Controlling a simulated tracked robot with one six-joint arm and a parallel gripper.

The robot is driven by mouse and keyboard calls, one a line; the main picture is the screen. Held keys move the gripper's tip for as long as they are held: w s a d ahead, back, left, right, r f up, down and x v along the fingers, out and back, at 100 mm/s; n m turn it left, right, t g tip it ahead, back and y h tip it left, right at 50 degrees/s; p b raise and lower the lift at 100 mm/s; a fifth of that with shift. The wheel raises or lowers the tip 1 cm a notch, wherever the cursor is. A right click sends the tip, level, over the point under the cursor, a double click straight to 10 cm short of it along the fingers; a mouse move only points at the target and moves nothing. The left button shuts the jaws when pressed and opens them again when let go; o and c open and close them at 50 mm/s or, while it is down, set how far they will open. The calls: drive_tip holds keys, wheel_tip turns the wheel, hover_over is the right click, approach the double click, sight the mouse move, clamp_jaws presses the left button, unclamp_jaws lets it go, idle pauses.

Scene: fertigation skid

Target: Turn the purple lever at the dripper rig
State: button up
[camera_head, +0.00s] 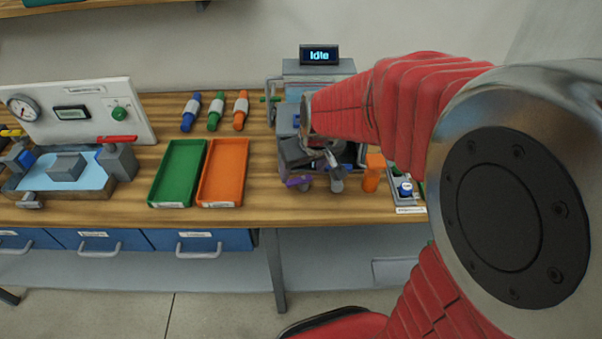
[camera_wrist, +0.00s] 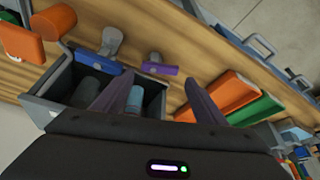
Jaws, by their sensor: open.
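The purple lever (camera_head: 298,183) is on the front of the dripper rig (camera_head: 288,120), low and left of a grey knob. In the wrist view the purple lever (camera_wrist: 160,69) sits on the rig's front edge, just beyond my fingertips. My gripper (camera_wrist: 157,82) is open, with nothing between its fingers. It hangs over the rig's open box (camera_wrist: 60,92), which holds dark and light-blue cylinders. The purple lever shows between and beyond the two fingers, apart from them as far as I can tell. In the head view my arm hides part of the rig and my gripper.
Green (camera_head: 176,172) and orange (camera_head: 222,172) trays lie left of the rig. A display reading "Idle" (camera_head: 319,55) tops the rig. Bare wood lies before the rig.

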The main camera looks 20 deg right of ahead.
drive_tip(key=v, duration=0.8)
drive_tip(key=shift+r, duration=0.35)
drive_tip(key=shift+s, duration=0.15)
idle(6.7)
